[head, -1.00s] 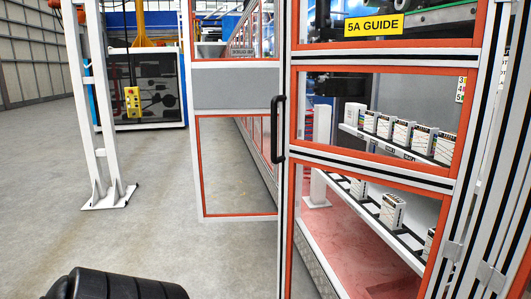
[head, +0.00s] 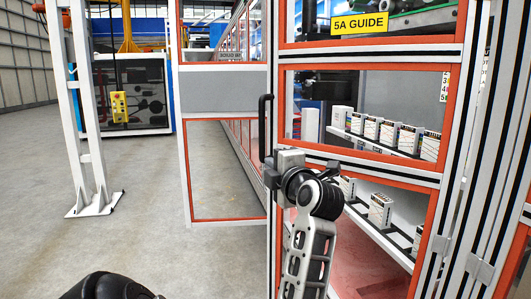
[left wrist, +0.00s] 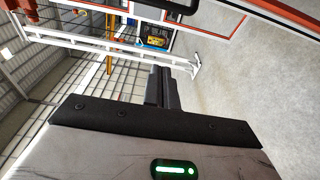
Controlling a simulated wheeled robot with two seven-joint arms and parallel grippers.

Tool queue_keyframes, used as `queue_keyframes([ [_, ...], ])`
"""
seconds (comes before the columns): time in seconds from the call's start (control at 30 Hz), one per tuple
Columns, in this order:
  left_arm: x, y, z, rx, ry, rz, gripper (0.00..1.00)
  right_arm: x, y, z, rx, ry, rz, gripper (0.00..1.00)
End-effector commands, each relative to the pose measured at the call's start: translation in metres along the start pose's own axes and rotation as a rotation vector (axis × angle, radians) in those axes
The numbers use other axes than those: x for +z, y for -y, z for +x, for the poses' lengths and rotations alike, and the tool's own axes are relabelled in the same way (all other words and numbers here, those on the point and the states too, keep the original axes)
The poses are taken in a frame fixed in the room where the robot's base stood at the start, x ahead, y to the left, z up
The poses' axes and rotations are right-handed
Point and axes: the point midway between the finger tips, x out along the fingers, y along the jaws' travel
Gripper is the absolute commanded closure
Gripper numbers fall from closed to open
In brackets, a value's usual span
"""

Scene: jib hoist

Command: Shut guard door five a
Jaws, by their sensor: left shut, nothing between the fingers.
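The guard door (head: 360,158) labelled 5A GUIDE has orange-edged clear panes in a silver frame. Its black bar handle (head: 265,128) is on the left edge, upright. The door looks swung out toward me, but its exact angle is hard to tell. My left gripper (head: 271,174) is shut and empty, at the door's left edge just below the handle. I cannot tell whether it touches the door or handle. In the left wrist view the dark fingers (left wrist: 165,88) are together, and a black bar, likely the handle, shows at the top edge. My right gripper is not in view.
Another framed guard panel (head: 225,98) stands behind to the left. A white post (head: 88,120) with a floor plate stands farther left. Small boxes (head: 388,134) sit on shelves behind the door. The grey floor between the post and the panel is clear.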

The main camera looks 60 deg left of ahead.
Motion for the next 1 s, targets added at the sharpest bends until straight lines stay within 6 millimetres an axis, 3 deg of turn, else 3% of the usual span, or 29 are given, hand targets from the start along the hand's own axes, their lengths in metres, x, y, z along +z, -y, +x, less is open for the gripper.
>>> queue_keyframes([
  [0.4, -0.001, -0.003, 0.088, 0.004, -0.003, 0.001, 1.0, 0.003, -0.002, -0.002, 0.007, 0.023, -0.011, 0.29],
  [0.63, 0.023, -0.002, 0.106, 0.005, 0.0, -0.001, 1.0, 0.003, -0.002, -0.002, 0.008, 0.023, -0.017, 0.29],
  [1.0, 0.028, -0.002, 0.111, 0.006, -0.001, -0.001, 1.0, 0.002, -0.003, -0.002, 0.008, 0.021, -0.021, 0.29],
])
